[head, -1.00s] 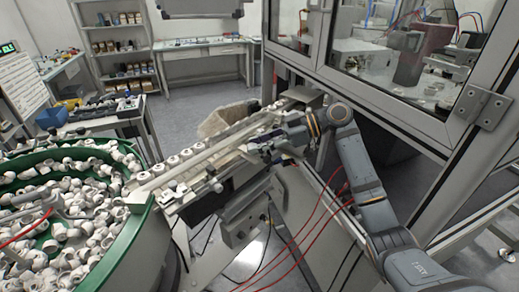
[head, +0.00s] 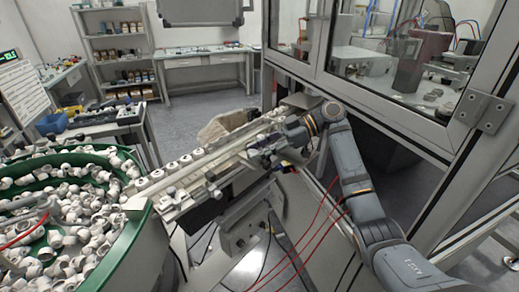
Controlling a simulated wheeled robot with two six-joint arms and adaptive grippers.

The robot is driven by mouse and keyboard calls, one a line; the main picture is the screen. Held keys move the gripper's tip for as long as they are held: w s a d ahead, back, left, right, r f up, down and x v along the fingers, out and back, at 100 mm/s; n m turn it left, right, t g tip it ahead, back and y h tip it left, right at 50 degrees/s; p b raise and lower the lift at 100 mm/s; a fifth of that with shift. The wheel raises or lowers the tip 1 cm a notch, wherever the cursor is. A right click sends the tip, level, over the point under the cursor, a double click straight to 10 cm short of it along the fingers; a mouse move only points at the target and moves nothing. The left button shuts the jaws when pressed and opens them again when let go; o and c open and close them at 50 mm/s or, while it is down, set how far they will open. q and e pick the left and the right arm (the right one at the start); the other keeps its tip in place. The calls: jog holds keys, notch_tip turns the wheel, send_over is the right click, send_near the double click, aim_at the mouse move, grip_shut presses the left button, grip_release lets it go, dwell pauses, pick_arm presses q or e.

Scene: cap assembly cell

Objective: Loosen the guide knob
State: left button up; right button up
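My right arm comes in from the lower right and bends at the upper middle. My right gripper (head: 262,157) is at the near side of the linear feed track (head: 205,165), around its middle. Its fingers are small and dark here, and I cannot tell whether they are open or shut. Small grey knobs sit along the near side of the track; one guide knob (head: 214,192) shows clear of the gripper, to its lower left. Any knob at the fingertips is hidden by the gripper. My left gripper is not in view.
A green-rimmed bowl feeder (head: 128,222) full of white caps fills the lower left. White caps stand along the track. A glass-walled machine frame (head: 390,100) stands close behind my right arm. Red hoses (head: 316,217) hang below the arm. A shelf and benches stand at the back.

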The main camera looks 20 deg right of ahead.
jog(key=shift+o, duration=1.5)
jog(key=shift+s+r, duration=0.1)
jog(key=shift+r, duration=0.05)
jog(key=shift+d, duration=0.2)
jog(key=v, duration=0.7)
jog(key=shift+r, duration=0.2)
jog(key=shift+d, duration=0.2)
